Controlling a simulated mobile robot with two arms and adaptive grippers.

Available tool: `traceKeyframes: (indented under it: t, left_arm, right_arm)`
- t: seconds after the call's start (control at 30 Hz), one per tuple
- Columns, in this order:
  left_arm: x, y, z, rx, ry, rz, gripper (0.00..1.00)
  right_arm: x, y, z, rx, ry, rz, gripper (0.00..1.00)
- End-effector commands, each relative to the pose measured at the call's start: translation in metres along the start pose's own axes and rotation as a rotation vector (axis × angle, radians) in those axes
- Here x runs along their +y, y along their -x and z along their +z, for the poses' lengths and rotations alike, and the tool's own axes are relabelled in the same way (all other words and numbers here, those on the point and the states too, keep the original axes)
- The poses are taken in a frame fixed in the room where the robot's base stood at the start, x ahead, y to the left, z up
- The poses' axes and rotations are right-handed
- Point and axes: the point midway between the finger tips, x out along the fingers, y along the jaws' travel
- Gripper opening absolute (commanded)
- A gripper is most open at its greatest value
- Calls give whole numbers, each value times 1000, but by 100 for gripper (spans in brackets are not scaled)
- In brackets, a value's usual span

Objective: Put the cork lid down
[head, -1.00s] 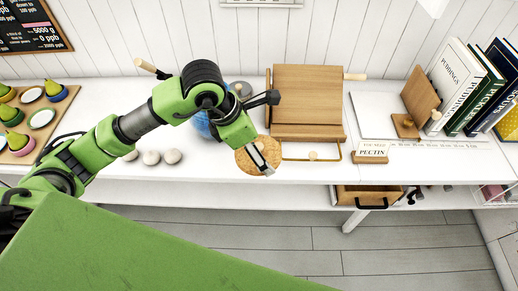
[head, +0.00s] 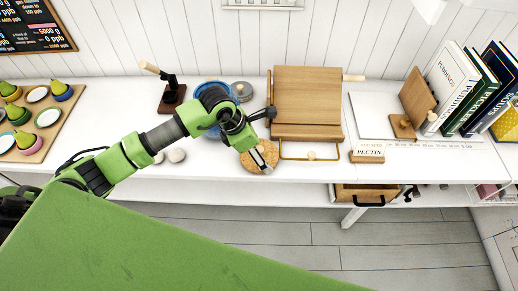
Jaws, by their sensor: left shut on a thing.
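The cork lid (head: 252,166), a round flat speckled tan disc, shows in the head view near the front edge of the white table (head: 330,175). My left gripper (head: 263,162) is shut on the lid at its right part. The picture does not show clearly whether the lid touches the table top. My arm and wrist hide part of the blue container (head: 205,89) behind. My right gripper is not in view.
A wooden board stand (head: 307,97) with a brass rail is right of the lid. A PECTIN sign (head: 368,156), books (head: 455,88) and an open drawer (head: 366,193) are further right. Pale stones (head: 176,155) lie left; a pear tray (head: 52,138) is far left.

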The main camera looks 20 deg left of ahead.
Motion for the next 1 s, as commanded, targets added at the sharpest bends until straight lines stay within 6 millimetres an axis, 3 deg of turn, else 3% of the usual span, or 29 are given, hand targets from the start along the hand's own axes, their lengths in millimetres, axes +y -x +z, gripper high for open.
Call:
traceKeyframes:
  t: [0.13, 0.17, 0.2, 0.23, 0.7, 1.0]
  left_arm:
    - [0, -4, -2, 0, 0, 1, 62]
    - [0, -3, -2, 0, 0, 1, 84]
    - [0, -2, -1, 0, 0, 0, 94]
    - [0, -2, -1, 0, 0, 0, 98]
    - [1, 6, 0, -1, 0, 2, 98]
    - [2, 66, -1, -1, -3, 5, 98]
  right_arm:
    - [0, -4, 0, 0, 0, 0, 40]
    - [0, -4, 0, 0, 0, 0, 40]
    - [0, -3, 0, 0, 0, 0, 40]
    - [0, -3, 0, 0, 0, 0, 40]
    - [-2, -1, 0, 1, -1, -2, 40]
    - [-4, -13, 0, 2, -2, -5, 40]
